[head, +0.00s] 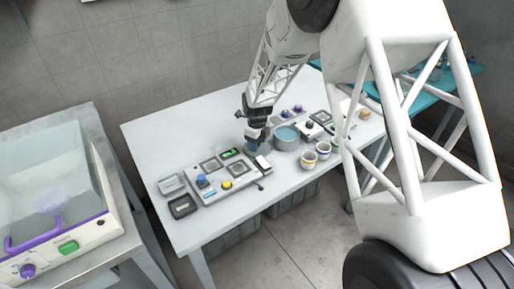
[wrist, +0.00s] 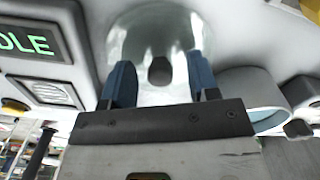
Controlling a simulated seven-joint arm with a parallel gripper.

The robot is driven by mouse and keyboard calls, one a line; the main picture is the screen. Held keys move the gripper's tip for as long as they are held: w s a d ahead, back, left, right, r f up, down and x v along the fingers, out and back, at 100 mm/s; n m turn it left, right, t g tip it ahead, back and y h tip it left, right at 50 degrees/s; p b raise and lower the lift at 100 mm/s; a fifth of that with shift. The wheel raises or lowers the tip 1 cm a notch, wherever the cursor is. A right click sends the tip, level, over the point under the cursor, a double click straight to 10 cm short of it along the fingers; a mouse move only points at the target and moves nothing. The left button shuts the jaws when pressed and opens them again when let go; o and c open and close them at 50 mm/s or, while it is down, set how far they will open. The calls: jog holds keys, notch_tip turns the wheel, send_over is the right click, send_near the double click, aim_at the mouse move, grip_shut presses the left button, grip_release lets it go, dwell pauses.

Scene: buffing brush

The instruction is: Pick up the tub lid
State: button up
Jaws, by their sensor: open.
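The tub lid (wrist: 150,28) is a pale, glassy round disc with a small dark knob (wrist: 160,71) at its middle in the wrist view. My gripper (wrist: 161,76) is open, its two blue fingers apart on either side of the knob, with gaps showing. I cannot tell how far the fingertips are above the lid. In the head view my gripper (head: 257,137) points down over the lid (head: 252,149), which is mostly hidden behind it. The round grey-blue tub (head: 287,139) stands just to the right; its rim shows in the wrist view (wrist: 268,122).
A control panel (head: 222,173) with buttons and a small screen lies left of my gripper. Small cups (head: 309,158) stand right of the tub, and another panel (head: 318,122) lies behind them. The white table's (head: 150,140) left end is clear. A glass-fronted machine (head: 60,210) stands at far left.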

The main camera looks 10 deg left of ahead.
jog(key=c, duration=1)
jog(key=shift+r, duration=0.1)
jog(key=shift+r, duration=4.95)
jog(key=shift+d, duration=0.1)
jog(key=w+d, duration=0.1)
jog(key=d, duration=0.2)
jog(key=w+d+r, duration=0.1)
jog(key=w+d, duration=0.1)
jog(key=d, duration=0.2)
jog(key=w+d+r, duration=0.1)
jog(key=w+d, duration=0.1)
jog(key=d, duration=0.1)
jog(key=shift+w+d+r, duration=0.15)
jog(key=shift+d+r, duration=0.1)
jog(key=shift+d, duration=0.15)
